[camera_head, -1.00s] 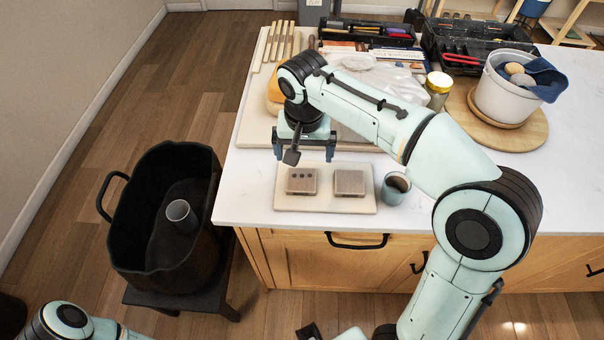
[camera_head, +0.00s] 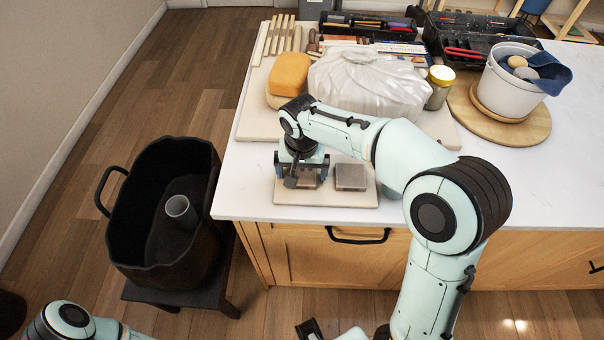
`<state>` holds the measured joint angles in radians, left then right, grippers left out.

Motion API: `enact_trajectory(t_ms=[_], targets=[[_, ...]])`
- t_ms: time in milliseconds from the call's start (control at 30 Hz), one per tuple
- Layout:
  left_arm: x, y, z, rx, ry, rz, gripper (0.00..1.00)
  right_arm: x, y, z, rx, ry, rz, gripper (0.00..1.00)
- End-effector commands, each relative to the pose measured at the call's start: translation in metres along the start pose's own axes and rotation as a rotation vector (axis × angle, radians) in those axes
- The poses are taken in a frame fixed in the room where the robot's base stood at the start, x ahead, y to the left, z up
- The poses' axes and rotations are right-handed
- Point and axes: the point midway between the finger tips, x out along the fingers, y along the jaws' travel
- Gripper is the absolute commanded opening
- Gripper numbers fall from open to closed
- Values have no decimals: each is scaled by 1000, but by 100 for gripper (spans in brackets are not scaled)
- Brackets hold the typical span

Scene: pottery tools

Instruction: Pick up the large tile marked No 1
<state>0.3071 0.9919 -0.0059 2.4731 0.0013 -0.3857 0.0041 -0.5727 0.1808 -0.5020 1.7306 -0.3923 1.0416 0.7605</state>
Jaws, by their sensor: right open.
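Two small square grey-brown tiles lie side by side on a pale board (camera_head: 350,200) near the counter's front edge. The left tile (camera_head: 312,182) is mostly hidden by my right gripper; its dark dots, seen earlier, are covered. The right tile (camera_head: 350,177) is plain on top and clear of the gripper. I cannot read a No 1 mark on either. My right gripper (camera_head: 302,175) points down, open, low over the left tile, with its fingers towards that tile's left and right sides. I cannot tell whether they touch it.
Behind the gripper are a yellow sponge (camera_head: 289,73), a white plastic-wrapped mass (camera_head: 365,82) and a jar (camera_head: 438,90). A white bucket (camera_head: 508,88) stands on a round wooden board (camera_head: 540,125). A black tub (camera_head: 125,225) is off the counter at left.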

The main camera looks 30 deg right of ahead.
Motion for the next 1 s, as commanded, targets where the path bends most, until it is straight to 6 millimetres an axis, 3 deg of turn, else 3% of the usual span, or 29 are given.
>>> enact_trajectory(t_ms=[100, 267, 300, 733, 867, 1000], targets=[[0, 0, 0, 0, 0, 0, 37, 0, 0, 0, 0, 0, 0, 97], [0, 0, 0, 0, 0, 0, 37, -1, 0, 0, 0, 0, 0, 45], [0, 0, 0, 0, 0, 0, 37, -1, 0, 0, 0, 0, 0, 42], [-2, 1, -1, 0, 1, 0, 37, -12, 0, -2, 0, 3, -3, 42], [-6, 3, -2, 1, 3, 1, 37, -32, -1, -4, -1, 4, -3, 42], [-13, 6, -3, 2, 7, 2, 37, -66, -1, -10, 0, 7, -6, 42]])
